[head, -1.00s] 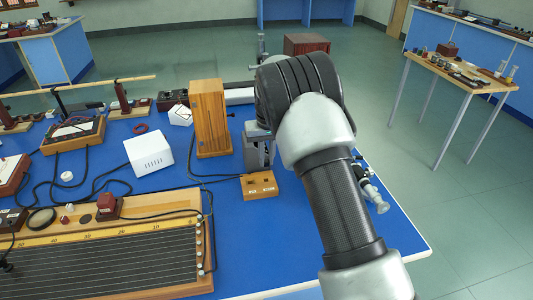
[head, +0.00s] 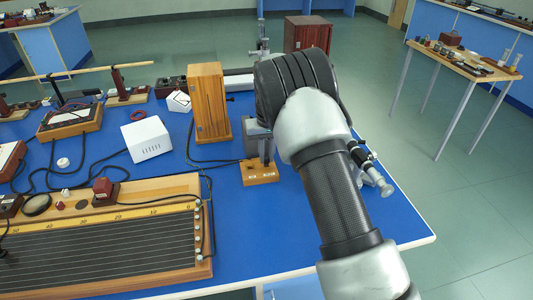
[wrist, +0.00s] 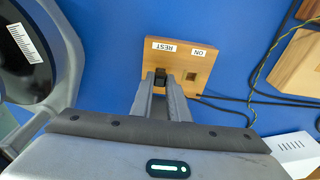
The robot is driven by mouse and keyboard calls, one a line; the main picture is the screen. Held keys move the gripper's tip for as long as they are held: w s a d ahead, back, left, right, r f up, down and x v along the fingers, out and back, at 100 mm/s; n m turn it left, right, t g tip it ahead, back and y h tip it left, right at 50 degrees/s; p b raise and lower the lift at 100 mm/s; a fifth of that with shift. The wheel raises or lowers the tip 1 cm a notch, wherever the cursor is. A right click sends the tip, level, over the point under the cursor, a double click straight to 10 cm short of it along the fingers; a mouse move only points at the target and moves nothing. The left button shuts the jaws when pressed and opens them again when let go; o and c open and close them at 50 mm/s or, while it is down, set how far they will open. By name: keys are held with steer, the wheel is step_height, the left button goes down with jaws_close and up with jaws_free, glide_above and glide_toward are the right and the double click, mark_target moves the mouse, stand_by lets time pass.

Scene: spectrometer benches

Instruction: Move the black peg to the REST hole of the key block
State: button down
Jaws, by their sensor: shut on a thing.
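The key block (wrist: 205,62) is a small wooden block with white REST and ON labels. It stands on the blue bench and also shows in the head view (head: 261,177). My gripper (wrist: 161,82) is shut on the black peg (wrist: 160,76), at the REST side of the block. The peg covers the place by the REST label, so that hole is hidden. I cannot tell how deep the peg sits. The ON hole (wrist: 191,76) is dark and empty. In the head view my gripper reaches down to the block, and the peg is hidden.
A tall wooden box (head: 208,103) stands close behind and left of the block. A white box (head: 147,139) and the long wire board (head: 110,245) lie to the left. Black cables run beside the block. The bench is clear in front of it.

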steer(key=shift+f, duration=0.45)
steer(key=c, duration=1.6)
jaws_free()
steer(key=shift+s+d+r+p, duration=0.1)
steer(key=shift+s+r+p, duration=0.2)
steer(key=shift+r, duration=2.6)
steer(key=shift+s+d+r+p, duration=0.15)
steer(key=shift+s+r, duration=0.25)
steer(key=shift+r, duration=2.45)
steer(key=shift+s+r+p, duration=0.25)
steer(key=shift+s+r, duration=0.1)
steer(key=shift+r, duration=2.55)
